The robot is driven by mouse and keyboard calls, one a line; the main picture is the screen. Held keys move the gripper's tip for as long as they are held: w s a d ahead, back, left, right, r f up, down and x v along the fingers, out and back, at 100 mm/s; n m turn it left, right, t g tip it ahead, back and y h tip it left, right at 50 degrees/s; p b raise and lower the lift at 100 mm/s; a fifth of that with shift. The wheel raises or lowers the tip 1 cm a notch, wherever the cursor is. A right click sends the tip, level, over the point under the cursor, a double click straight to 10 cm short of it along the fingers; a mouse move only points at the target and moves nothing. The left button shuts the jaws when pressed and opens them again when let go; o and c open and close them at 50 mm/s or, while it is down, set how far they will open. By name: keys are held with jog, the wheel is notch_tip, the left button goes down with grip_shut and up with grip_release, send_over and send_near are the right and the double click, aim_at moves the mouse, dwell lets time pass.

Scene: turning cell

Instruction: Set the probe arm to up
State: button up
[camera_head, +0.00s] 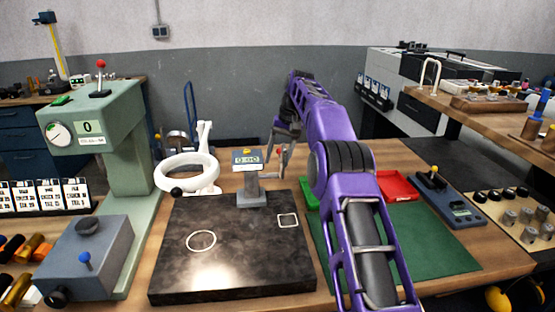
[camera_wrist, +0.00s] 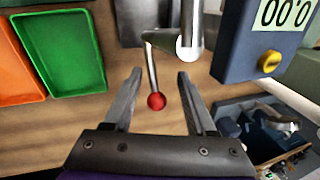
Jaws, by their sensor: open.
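A small digital gauge with a blue housing (camera_head: 246,168) stands on a grey post at the back of the dark plate. Its housing also shows at upper right in the wrist view (camera_wrist: 236,60), with a yellow knob. A thin metal lever with a red ball end (camera_wrist: 156,101), seemingly the probe arm, hangs beside a silver cylinder with a pale tip (camera_wrist: 190,38). My gripper (camera_wrist: 159,78) is open, its fingers on either side of the lever and apart from it.
The dark plate (camera_head: 232,275) lies in front. A green tray (camera_wrist: 62,50) and a red-orange tray (camera_wrist: 14,65) are left in the wrist view. A white ring stand (camera_head: 186,175) and a green press (camera_head: 122,130) stand left. A green mat (camera_head: 440,255) lies right.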

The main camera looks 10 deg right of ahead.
jog(key=shift+d+r, duration=0.1)
jog(key=shift+r, duration=0.35)
jog(key=s+d+r, duration=0.1)
jog(key=s+d, duration=0.1)
jog(key=d, duration=1)
jog(key=shift+d+r, duration=0.15)
